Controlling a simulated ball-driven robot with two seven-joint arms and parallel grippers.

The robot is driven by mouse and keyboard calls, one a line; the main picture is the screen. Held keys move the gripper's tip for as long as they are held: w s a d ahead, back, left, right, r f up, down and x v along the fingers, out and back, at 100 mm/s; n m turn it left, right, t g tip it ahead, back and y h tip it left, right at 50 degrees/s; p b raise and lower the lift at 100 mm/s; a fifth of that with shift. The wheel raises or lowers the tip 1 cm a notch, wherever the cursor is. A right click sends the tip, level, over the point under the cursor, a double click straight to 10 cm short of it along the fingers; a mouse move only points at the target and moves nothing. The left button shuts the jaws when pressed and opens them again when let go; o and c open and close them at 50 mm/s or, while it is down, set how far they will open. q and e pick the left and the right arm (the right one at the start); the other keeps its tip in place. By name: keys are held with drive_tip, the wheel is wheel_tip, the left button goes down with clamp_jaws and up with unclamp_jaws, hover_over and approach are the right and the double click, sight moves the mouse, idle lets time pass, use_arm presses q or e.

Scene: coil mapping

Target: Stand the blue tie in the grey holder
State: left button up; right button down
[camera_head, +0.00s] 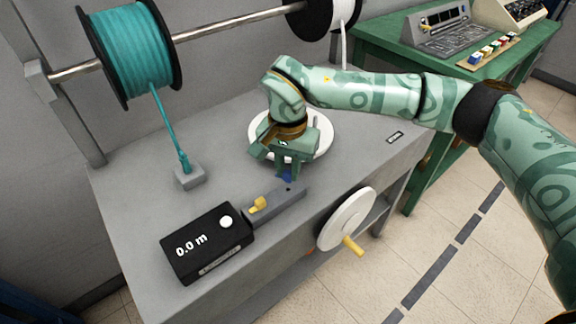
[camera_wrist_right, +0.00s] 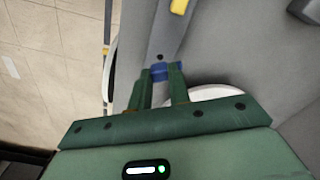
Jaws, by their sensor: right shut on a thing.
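The blue tie (camera_head: 288,178) shows as a small dark blue piece at the fingertips of my right gripper (camera_head: 287,172). The gripper points down and is shut on it. In the right wrist view the blue tie (camera_wrist_right: 160,73) sits between the two green fingers (camera_wrist_right: 167,72). Just beyond it is a long grey block (camera_head: 276,205) with a small dark hole in its top, which looks like the grey holder; it also shows in the wrist view (camera_wrist_right: 150,42). The tie is beside the hole; I cannot tell if it touches the block. My left gripper is out of view.
A black counter (camera_head: 207,243) reading 0.0 m and a yellow lever (camera_head: 258,204) adjoin the block. A white disc (camera_head: 321,146) lies behind my gripper. A white crank wheel (camera_head: 346,218) is on the front. Teal cable (camera_head: 167,125) runs from its spool to a small grey block (camera_head: 189,177).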

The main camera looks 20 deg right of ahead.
use_arm(q)
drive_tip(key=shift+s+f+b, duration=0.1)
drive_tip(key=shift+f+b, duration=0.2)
drive_tip(key=shift+b, duration=0.05)
use_arm(e)
drive_tip(key=shift+f, duration=1.15)
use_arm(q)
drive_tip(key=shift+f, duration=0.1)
use_arm(e)
drive_tip(key=shift+f, duration=0.65)
drive_tip(key=c, duration=1.2)
unclamp_jaws()
drive_tip(key=shift+c, duration=0.2)
drive_tip(key=shift+r, duration=0.15)
wheel_tip(320, 180, up, 12)
drive_tip(key=p, duration=0.3)
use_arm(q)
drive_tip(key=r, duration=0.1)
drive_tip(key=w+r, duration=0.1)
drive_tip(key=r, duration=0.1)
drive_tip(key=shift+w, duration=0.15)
use_arm(e)
drive_tip(key=shift+f, duration=0.25)
